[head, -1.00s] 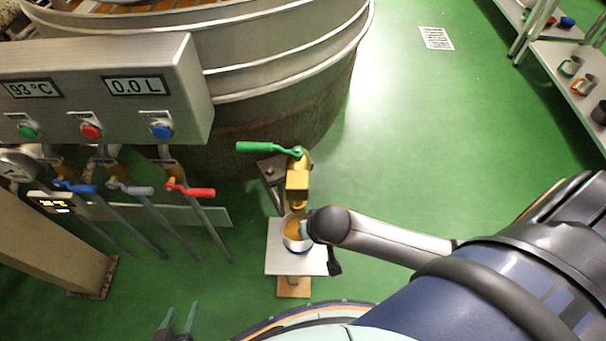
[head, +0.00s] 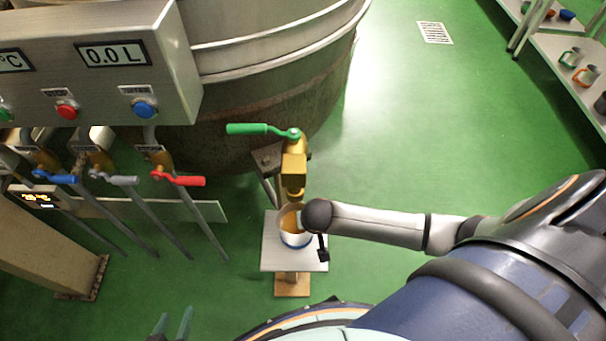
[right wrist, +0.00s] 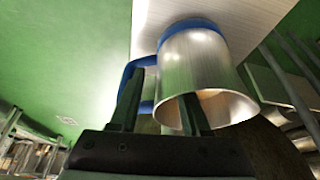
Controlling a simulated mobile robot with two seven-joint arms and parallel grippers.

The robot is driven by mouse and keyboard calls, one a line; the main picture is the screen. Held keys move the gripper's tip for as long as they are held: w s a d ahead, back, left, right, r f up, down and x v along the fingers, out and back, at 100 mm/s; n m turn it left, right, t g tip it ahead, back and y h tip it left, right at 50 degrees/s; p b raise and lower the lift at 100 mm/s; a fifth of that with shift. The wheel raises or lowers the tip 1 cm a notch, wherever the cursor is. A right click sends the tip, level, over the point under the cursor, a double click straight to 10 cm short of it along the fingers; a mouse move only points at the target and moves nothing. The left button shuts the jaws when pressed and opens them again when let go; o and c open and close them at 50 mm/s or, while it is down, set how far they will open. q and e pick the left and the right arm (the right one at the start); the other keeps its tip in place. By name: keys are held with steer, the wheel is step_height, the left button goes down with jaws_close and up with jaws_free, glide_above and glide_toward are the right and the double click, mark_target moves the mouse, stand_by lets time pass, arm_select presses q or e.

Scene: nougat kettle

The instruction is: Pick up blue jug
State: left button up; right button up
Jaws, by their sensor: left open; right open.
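The blue jug (head: 296,239) is a metal jug with a blue band at its base. It stands on a small pale stand (head: 279,262) under a brass tap (head: 293,168), with something orange-brown showing inside. In the right wrist view the jug (right wrist: 200,70) appears upside down, with its blue handle at the left. My right gripper (right wrist: 160,95) is open at the handle, its fingers overlapping handle and jug wall; I cannot tell whether they straddle the handle. In the head view it is mostly hidden behind my wrist. My left gripper (head: 172,325) is open and empty at the bottom edge.
A large metal kettle (head: 270,90) stands behind the tap, which has a green lever (head: 248,129). A control box (head: 100,60) and blue, grey and red levers are at the left. A shelf with mugs (head: 571,57) is at the right. Green floor between is clear.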

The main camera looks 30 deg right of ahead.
steer(key=shift+w+f, duration=0.15)
steer(key=shift+f, duration=0.25)
steer(key=shift+c, duration=0.2)
jaws_close()
steer(key=shift+w+r, duration=0.1)
stand_by(0.9)
